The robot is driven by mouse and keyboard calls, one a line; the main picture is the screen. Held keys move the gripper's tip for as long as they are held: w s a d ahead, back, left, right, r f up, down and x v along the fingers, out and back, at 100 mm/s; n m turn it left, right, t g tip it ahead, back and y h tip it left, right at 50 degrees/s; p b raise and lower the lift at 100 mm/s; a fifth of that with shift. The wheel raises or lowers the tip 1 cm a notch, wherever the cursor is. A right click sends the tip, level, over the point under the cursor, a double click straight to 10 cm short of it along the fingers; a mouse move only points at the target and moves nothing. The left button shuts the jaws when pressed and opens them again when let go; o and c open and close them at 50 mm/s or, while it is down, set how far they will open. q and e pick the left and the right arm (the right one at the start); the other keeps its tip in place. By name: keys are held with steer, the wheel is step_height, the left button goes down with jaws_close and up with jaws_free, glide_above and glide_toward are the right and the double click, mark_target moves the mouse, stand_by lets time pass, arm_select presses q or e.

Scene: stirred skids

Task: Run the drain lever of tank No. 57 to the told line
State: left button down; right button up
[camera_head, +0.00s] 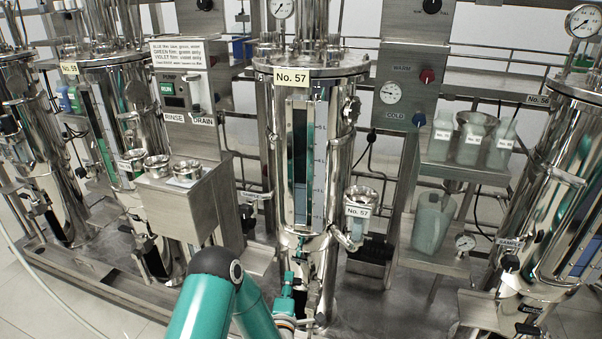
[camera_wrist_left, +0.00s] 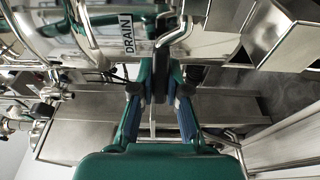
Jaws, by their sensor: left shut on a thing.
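Tank No. 57 (camera_head: 283,125) is a tall shiny steel cylinder in the middle of the head view. Its sight glass (camera_head: 300,165) has a litre scale beside it; a pale blue-grey band fills its lower part, but I cannot read the exact level or a target line. My left gripper (camera_head: 298,266) is at the tank's foot, partly hidden by its own arm. In the left wrist view its fingers (camera_wrist_left: 160,82) are shut on the dark grip of the drain lever (camera_wrist_left: 163,50), beside a DRAIN label (camera_wrist_left: 127,33). My right gripper is not in view.
A control box (camera_head: 183,95) with RINSE and DRAIN labels stands left of the tank. A steel box (camera_head: 185,208) with cups juts out below it. A No. 57 cup (camera_head: 357,212) hangs at the tank's right. A shelf (camera_head: 465,168) holds vessels further right. Other tanks stand at both sides.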

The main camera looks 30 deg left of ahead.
arm_select(q)
steer(key=shift+f, duration=0.25)
steer(key=shift+w+a+f+m+t+h+b, duration=0.1)
steer(key=shift+w+a+m+t+h+b, duration=0.1)
steer(key=shift+m+h+b, duration=0.25)
steer(key=shift+w+a+f+m+t+h+b, duration=0.15)
steer(key=shift+m+t+h+b, duration=0.1)
steer(key=shift+h+b, duration=0.25)
steer(key=m+h, duration=0.1)
steer(key=w+h, duration=0.1)
steer(key=shift+r+m+t+h+b, duration=0.35)
steer(key=shift+m+b, duration=0.05)
steer(key=c, duration=1.2)
jaws_free()
steer(key=shift+w, duration=0.1)
steer(key=shift+o, duration=0.2)
